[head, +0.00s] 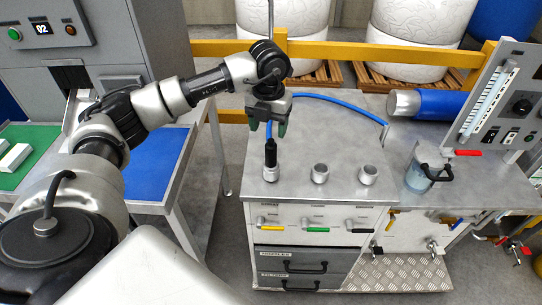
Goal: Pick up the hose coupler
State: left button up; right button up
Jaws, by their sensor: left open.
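The hose coupler (270,153) is a black upright sleeve. It stands on a silver fitting at the left of the metal bench top (335,143). A blue hose (345,103) rises from its top, passes behind my gripper and arcs right across the bench. My left gripper (268,129) points down just above the coupler, its two green-tipped fingers apart on either side of the hose. The fingers look open and not closed on the coupler. The hose's upper bend is partly hidden by the gripper. My right gripper does not show.
Two bare silver fittings (320,172) (368,174) stand right of the coupler. Coloured valve handles (318,230) line the bench front. A clear jug (418,176) and a gauge panel (500,100) are at right. A blue-topped table (155,165) is at left.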

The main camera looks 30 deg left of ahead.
aim_at(270, 151)
pick_arm(q)
notch_tip(270, 151, down, 4)
jog(key=shift+r+p, duration=0.15)
jog(key=shift+p, duration=0.2)
jog(key=shift+w+f+p, duration=0.1)
jog(key=shift+f+p, duration=0.3)
jog(key=shift+f, duration=0.15)
notch_tip(270, 151, down, 4)
jog(key=shift+w+d+r+p, duration=0.1)
jog(key=shift+w+r+p, duration=0.05)
jog(key=shift+p, duration=0.6)
jog(key=shift+f, duration=0.4)
jog(key=shift+c, duration=0.3)
jog(key=c, duration=1)
jog(key=shift+r, duration=0.15)
